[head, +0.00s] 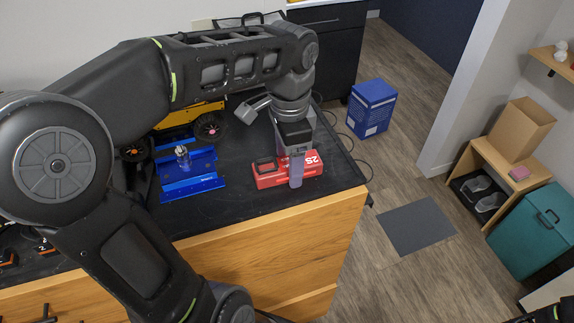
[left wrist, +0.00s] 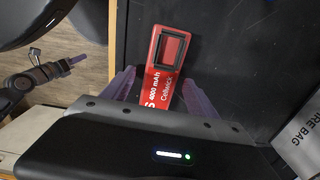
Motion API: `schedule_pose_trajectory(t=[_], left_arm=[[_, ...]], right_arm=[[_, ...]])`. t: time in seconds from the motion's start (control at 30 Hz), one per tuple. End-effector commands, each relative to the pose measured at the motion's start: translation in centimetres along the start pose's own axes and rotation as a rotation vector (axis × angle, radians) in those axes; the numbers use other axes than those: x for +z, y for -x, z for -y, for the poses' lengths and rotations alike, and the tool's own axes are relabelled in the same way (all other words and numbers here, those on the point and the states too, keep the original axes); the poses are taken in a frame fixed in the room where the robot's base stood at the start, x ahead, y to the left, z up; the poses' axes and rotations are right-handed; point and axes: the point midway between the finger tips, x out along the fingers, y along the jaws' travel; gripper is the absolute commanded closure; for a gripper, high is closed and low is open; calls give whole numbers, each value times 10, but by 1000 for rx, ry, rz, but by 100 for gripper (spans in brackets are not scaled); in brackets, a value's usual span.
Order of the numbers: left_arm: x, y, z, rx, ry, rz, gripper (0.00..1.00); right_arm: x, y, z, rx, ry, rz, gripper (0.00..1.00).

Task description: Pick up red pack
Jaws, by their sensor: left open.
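The red pack (head: 312,168), a battery with white lettering and a black loop on top, lies on the black bench mat close to its front right corner. In the left wrist view the red pack (left wrist: 157,98) lies between the two purple fingers, reaching out beyond them. My left gripper (head: 290,168) is open over the pack, one finger in front of its near side; the far finger is mostly hidden.
A blue stand (head: 190,186) with a small metal part is left of the pack. A yellow crawler (head: 190,116) stands behind it, partly hidden by my arm. A grey bag marked "FIRE BAG" (left wrist: 302,138) lies near the pack. The bench's front edge is close.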

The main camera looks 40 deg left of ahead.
Motion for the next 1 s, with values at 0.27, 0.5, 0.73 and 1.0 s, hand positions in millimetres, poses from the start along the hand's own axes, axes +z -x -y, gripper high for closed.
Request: schedule_pose_trajectory(t=[0.27,0.5,0.73,1.0], left_arm=[[0,-10,0,0,0,0,32],[0,-10,0,0,0,-1,32],[0,-9,0,0,0,-1,35],[0,-9,0,0,0,-1,57]], right_arm=[[0,1,0,1,-1,1,100],[0,1,0,1,-1,1,100],[0,1,0,1,-1,1,100],[0,1,0,1,-1,1,100]])
